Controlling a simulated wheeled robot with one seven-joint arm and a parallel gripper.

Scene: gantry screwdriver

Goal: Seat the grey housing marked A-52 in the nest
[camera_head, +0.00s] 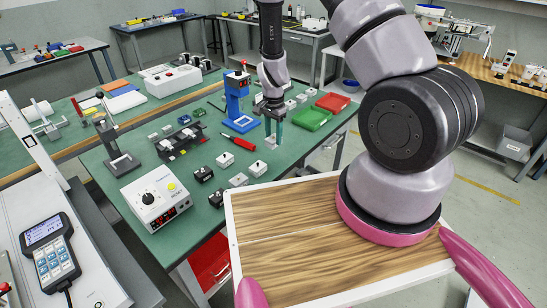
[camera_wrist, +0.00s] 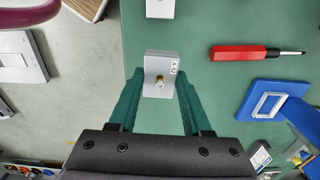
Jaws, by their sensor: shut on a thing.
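My gripper (camera_wrist: 160,92) is shut on a grey housing (camera_wrist: 155,64), held between its two green fingers. The housing has a small black marking, too small to read surely, and a brass-coloured round part with a pale tip on its face. In the head view my gripper (camera_head: 273,138) points down over the right part of the green bench; the housing is hard to make out there. A blue stand (camera_head: 237,96) is just left of it. Its blue base, with a pale rectangular frame (camera_wrist: 268,105), shows at right in the wrist view. I cannot tell which fixture is the nest.
A red screwdriver (camera_wrist: 243,53) lies near the gripper. Several pale blocks, including one nearby (camera_head: 258,168), and black fixtures (camera_head: 203,174) stand on the bench. Green (camera_head: 312,119) and red (camera_head: 333,102) trays lie right; a control box (camera_head: 155,199) stands front left.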

